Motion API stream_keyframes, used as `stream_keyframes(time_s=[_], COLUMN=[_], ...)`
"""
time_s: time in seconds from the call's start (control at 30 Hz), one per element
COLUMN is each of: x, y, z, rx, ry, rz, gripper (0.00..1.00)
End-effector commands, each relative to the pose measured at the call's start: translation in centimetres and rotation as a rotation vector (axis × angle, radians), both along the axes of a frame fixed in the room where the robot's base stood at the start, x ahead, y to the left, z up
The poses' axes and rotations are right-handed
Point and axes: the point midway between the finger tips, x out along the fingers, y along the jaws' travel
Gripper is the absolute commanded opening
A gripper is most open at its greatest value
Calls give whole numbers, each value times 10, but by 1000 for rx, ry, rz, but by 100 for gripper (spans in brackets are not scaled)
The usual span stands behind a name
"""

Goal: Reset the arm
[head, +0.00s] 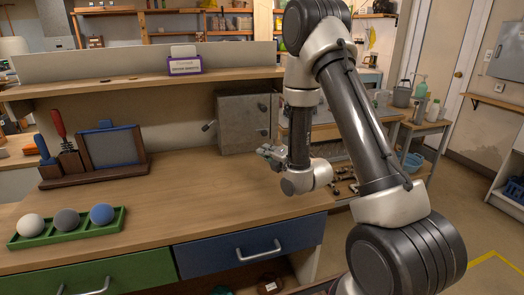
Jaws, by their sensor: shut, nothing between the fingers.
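My gripper (268,153) is at the end of my arm, which folds down from the upper right. It hangs above the right part of the wooden workbench (190,195), in front of the grey metal box (238,122). It is small in the head view. It is shut with nothing held, and it appears clear of the bench top.
A green tray (68,241) with white, grey and blue balls lies at the bench's front left. Behind it is a wooden stand (95,172) with tools. A shelf (140,78) runs above the back. The bench middle is clear.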

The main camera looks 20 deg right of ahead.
Motion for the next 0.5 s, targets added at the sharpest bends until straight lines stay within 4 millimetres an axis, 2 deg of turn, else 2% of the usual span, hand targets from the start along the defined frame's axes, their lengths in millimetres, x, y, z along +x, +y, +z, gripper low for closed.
stream_keyframes(time_s=[0.37, 0.5], x=[0, 2], y=[0, -4], z=[0, 11], rx=[0, 32], ry=[1, 42], rz=[0, -18], gripper=[0, 0])
